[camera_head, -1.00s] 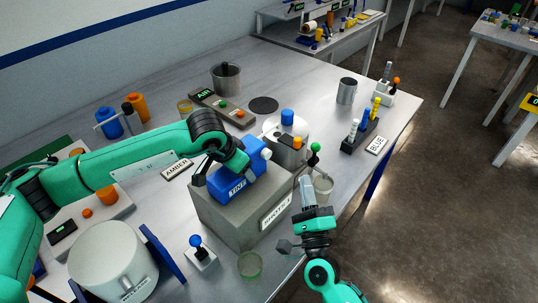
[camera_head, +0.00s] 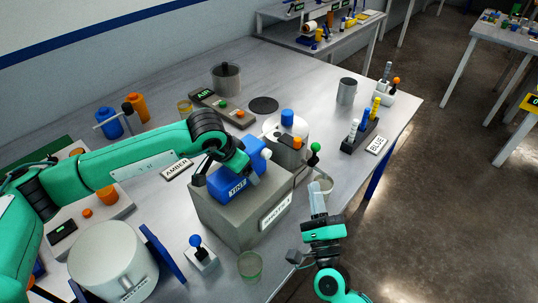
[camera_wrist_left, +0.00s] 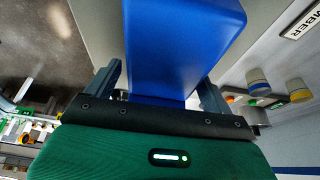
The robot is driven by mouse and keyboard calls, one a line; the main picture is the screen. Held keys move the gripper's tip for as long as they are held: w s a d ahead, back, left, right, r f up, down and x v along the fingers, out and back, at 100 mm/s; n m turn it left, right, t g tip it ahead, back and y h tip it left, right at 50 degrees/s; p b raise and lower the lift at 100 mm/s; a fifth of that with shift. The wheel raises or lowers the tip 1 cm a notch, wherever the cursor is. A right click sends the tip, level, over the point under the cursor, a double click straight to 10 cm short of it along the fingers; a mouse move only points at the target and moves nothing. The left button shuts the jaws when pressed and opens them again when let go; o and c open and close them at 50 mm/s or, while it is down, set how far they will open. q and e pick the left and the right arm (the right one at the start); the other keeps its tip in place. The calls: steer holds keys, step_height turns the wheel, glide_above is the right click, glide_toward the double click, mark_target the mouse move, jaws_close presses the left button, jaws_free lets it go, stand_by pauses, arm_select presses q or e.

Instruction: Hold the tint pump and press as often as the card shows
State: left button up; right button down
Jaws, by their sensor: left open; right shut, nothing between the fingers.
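The blue tint pump (camera_head: 237,187), labelled TINT, sits on a grey box (camera_head: 226,226) with a white knob (camera_head: 266,154) at its right end. My left gripper (camera_head: 228,177) is over the pump, open, with one finger on each side of it. The left wrist view also shows the blue pump body (camera_wrist_left: 178,45) between the two fingers; I cannot tell whether they touch it. My right gripper (camera_head: 317,190) is shut and empty, right of the grey box, by a clear cup (camera_head: 325,182). Cards read AMBER (camera_head: 177,170) and BLUE (camera_head: 376,145); no press count is readable.
A metal pot with a blue cap (camera_head: 288,118) and a green-ball lever (camera_head: 315,147) stand behind the right gripper. A blue-ball lever (camera_head: 196,241) and a greenish cup (camera_head: 249,265) are in front of the grey box. A rack of tubes (camera_head: 361,136) stands at right.

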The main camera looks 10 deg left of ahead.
arm_select(q)
steer(key=v, duration=1.2)
steer(key=shift+w, duration=0.1)
